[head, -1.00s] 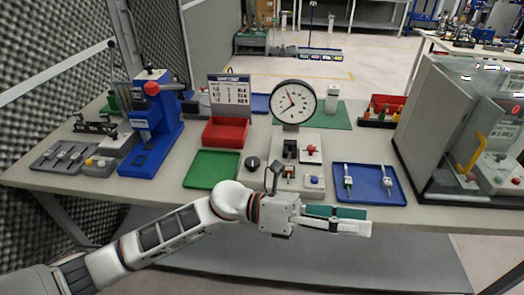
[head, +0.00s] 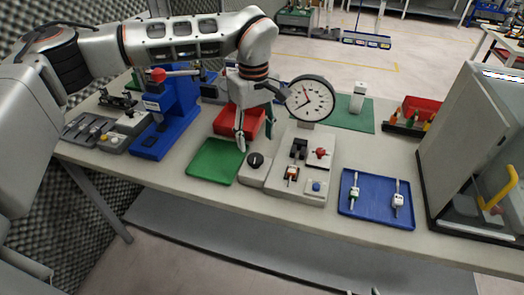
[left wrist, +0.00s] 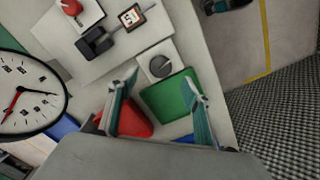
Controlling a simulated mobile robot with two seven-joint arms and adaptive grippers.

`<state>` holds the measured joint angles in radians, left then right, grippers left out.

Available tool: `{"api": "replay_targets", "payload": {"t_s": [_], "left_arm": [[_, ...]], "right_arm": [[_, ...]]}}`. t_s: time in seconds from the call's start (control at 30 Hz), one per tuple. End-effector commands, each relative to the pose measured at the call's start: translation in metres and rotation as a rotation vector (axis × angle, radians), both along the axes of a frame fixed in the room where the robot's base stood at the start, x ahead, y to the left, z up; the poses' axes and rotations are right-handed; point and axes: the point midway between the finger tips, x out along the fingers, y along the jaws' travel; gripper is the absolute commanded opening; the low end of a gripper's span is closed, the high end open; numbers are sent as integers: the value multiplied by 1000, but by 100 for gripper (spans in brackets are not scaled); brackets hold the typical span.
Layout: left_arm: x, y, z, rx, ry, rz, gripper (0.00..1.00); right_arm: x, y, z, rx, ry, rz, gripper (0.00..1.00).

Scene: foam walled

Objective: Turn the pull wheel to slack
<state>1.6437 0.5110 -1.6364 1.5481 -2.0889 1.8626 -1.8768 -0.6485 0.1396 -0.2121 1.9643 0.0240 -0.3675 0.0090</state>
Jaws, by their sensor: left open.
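The pull wheel appears to be the dark round knob (head: 256,160) on a small grey block, right of the green tray, in the head view. It also shows in the left wrist view (left wrist: 160,66), its top bare and a light line across it. The grey test rig (head: 300,180) stands beside it with a red knob, a small clamped piece and a round dial gauge (head: 310,99). My left gripper (head: 254,133) is open, pointing down above and slightly behind the knob, apart from it. In the left wrist view its fingers (left wrist: 160,82) are spread and empty, the knob beyond the tips.
The green tray (head: 208,172) lies left of the knob, and the red bin (head: 225,122) behind it. A blue press (head: 160,135) stands at the left. A blue tray (head: 376,211) with two small parts and a glazed cabinet (head: 445,150) are to the right.

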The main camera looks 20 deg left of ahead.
Motion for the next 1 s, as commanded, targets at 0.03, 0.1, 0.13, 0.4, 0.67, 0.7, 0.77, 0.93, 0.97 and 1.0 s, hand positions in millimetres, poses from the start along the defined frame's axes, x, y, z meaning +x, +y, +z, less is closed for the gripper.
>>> {"api": "replay_targets", "payload": {"t_s": [0.03, 0.1, 0.13, 0.4, 0.67, 0.7, 0.77, 0.93, 0.97, 1.0], "left_arm": [[1, 4, 0, 11, -4, 0, 49], [2, 5, -4, 15, -4, -1, 49], [2, 5, -8, 15, -3, -1, 49], [1, 4, -49, 11, -2, -2, 49], [1, 3, -73, 9, -5, -1, 49], [1, 3, -74, 9, -5, -1, 49], [1, 3, -76, 9, -5, -1, 49], [2, 3, -76, 10, -5, -1, 49], [2, 3, -76, 10, -5, -1, 49], [2, 3, -76, 10, -5, -1, 41]], "right_arm": [[0, 0, 0, 0, 0, 0, 40], [0, 0, 1, 0, 0, 0, 40], [0, 0, 1, 0, 0, 0, 40], [0, 0, 4, 1, 1, 0, 40], [-1, 0, 5, 0, 3, 0, 40], [-1, 0, 4, -1, 4, 0, 40], [-1, 0, 4, 0, 4, 0, 40], [-1, 0, 4, -1, 4, 0, 40], [-1, 0, 4, 0, 4, 0, 40], [-1, 0, 4, 0, 4, 0, 40]]}}
